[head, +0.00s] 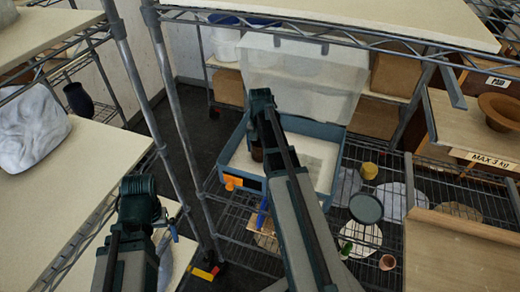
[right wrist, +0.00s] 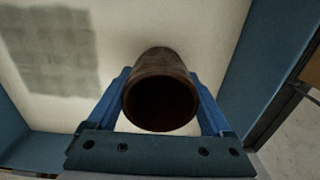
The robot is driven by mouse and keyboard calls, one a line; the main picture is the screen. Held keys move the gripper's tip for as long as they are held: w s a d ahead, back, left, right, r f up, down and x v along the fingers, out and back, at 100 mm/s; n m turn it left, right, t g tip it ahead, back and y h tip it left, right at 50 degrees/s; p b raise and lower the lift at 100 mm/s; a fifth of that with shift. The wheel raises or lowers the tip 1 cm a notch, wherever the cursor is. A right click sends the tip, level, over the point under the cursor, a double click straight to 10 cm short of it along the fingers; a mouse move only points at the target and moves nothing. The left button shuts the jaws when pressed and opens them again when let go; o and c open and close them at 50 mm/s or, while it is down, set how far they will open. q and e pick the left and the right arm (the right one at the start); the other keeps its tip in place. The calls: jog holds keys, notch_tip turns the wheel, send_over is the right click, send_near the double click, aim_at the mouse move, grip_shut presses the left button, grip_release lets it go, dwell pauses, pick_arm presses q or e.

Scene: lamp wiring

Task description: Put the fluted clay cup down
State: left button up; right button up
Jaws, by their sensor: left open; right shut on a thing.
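The fluted clay cup (right wrist: 160,92) is dark brown, and its round open mouth faces the camera in the right wrist view. My right gripper (right wrist: 162,84) is shut on it, with one blue finger on each side. In the head view a small brown part of the cup (head: 256,153) shows beside my right arm, over the blue crate (head: 243,184). Pale crate floor shows behind the cup; I cannot tell whether the cup touches it. My left gripper (head: 170,232) is open at the lower left, beside the cream shelf, and is partly hidden by its arm.
A translucent lid (head: 300,75) stands raised behind the crate. Steel rack posts (head: 180,110) rise to its left. Cups, discs and a green-rimmed plate (head: 366,207) sit on the wire shelf to the right. A grey patch lies on the crate floor.

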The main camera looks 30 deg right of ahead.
jog(key=o, duration=1.4)
jog(key=shift+f, duration=0.15)
notch_tip(320, 180, up, 12)
jog(key=p, duration=1.2)
jog(key=shift+r, duration=0.2)
jog(key=shift+f, duration=0.1)
notch_tip(320, 180, down, 12)
jog(key=b, duration=1.2)
jog(key=shift+f, duration=0.1)
